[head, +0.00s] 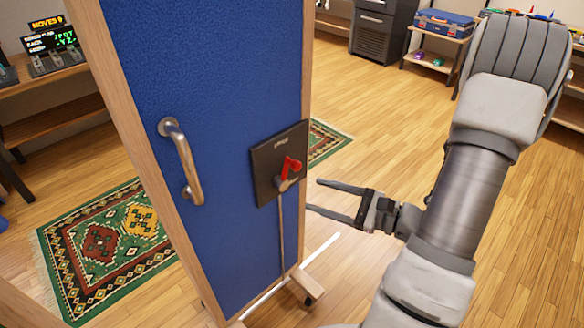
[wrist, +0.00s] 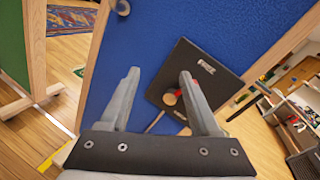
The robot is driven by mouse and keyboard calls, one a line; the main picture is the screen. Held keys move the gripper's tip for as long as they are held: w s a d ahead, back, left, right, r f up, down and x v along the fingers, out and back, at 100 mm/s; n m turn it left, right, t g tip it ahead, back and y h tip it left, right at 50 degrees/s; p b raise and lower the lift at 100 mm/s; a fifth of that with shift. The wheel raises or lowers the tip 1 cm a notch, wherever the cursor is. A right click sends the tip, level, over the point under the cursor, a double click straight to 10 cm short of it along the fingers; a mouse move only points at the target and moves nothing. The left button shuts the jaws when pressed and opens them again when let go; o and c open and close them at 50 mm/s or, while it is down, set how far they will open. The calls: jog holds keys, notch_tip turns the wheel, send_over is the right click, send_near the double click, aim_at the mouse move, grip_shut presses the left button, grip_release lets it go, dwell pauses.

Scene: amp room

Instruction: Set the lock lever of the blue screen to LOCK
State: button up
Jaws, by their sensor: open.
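The blue screen (head: 225,75) stands upright in a wooden frame and fills much of the wrist view (wrist: 190,25). A black plate (head: 262,165) is mounted near its right edge and also shows in the wrist view (wrist: 205,88). The red lock lever (head: 291,165) on it points up, toward a small word that looks like FREE. A thin rod (head: 281,235) runs down from the lever. My gripper (head: 315,197) is open and empty, just right of the screen and apart from the lever. In the wrist view, its right finger partly hides the lever (wrist: 179,94).
A metal handle (head: 183,160) sticks out left of the plate. The screen's foot has a caster (head: 309,299) near the floor. A patterned rug (head: 100,245) lies behind. A low bench with a blue case (head: 445,22) stands at the back right. Open wooden floor (head: 380,130) lies right of the screen.

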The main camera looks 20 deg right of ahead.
aim_at(300, 169)
jog(key=d+f+m+t+h+b, duration=0.1)
jog(key=d+f+m+t+h, duration=0.35)
jog(key=d, duration=0.25)
jog(key=shift+m+g, duration=0.35)
jog(key=x, duration=0.8)
jog(key=b+x, duration=0.1)
jog(key=x, duration=0.8)
jog(key=shift+a+r, duration=0.1)
jog(key=shift+a, duration=0.15)
jog(key=c, duration=1)
jog(key=shift+d, duration=0.1)
